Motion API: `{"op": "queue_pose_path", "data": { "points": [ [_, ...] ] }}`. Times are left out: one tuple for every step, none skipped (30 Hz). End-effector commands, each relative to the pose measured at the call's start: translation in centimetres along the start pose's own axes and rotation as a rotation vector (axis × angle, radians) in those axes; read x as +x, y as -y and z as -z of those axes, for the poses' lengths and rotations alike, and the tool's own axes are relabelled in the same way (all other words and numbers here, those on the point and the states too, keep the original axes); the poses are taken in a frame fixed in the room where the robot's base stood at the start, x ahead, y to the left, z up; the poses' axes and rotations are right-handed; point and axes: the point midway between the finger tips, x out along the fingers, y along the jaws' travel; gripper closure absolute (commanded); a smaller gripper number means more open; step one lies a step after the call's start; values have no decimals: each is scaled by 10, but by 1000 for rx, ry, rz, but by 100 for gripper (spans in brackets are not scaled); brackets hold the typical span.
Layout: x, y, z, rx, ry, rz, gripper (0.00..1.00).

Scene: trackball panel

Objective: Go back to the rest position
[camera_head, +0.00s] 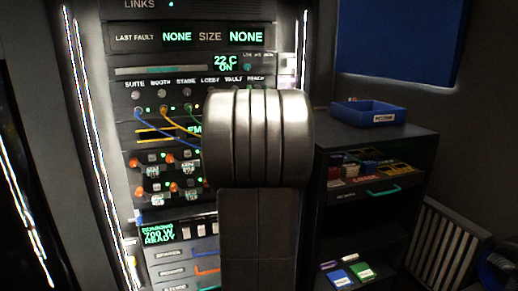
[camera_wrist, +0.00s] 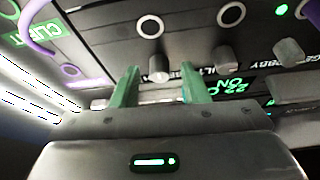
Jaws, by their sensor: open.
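My gripper (camera_wrist: 160,84) shows in the wrist view with two green fingers spread apart and nothing between them. The fingertips point toward the panel (camera_wrist: 110,30), which shows knobs, ringed sockets and upside-down lettering. I cannot tell whether they touch it. In the head view my metallic arm link stands in front of the middle of the rack (camera_head: 190,78) and hides part of it. The gripper itself cannot be seen there. No trackball can be made out in either view.
Cables (camera_head: 180,125) run from jacks on the rack. To the right stands a dark shelf unit (camera_head: 376,146) with a blue tray (camera_head: 368,111) on top and several small coloured items inside. A slatted radiator (camera_head: 445,245) is at lower right.

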Motion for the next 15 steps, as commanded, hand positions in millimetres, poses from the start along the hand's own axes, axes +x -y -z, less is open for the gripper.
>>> {"op": "queue_pose_path", "data": {
  "points": [
    [1,2,2,31,-1,-11,59],
    [1,1,2,50,-1,-20,59],
    [1,2,2,71,0,-29,59],
    [1,2,2,86,0,-35,59],
    [1,2,2,99,0,-40,59],
    [1,2,1,115,0,-47,59],
    [1,2,1,124,0,-50,59],
    [1,2,1,133,0,-54,59],
    [0,2,1,142,-1,-58,59],
    [0,2,1,147,-1,-61,59],
    [0,1,1,151,0,-62,59],
    [0,1,0,154,0,-64,59],
    [0,1,0,155,0,-65,59],
    [0,1,0,156,0,-65,59],
    [0,1,0,157,0,-65,59]
  ]
}}
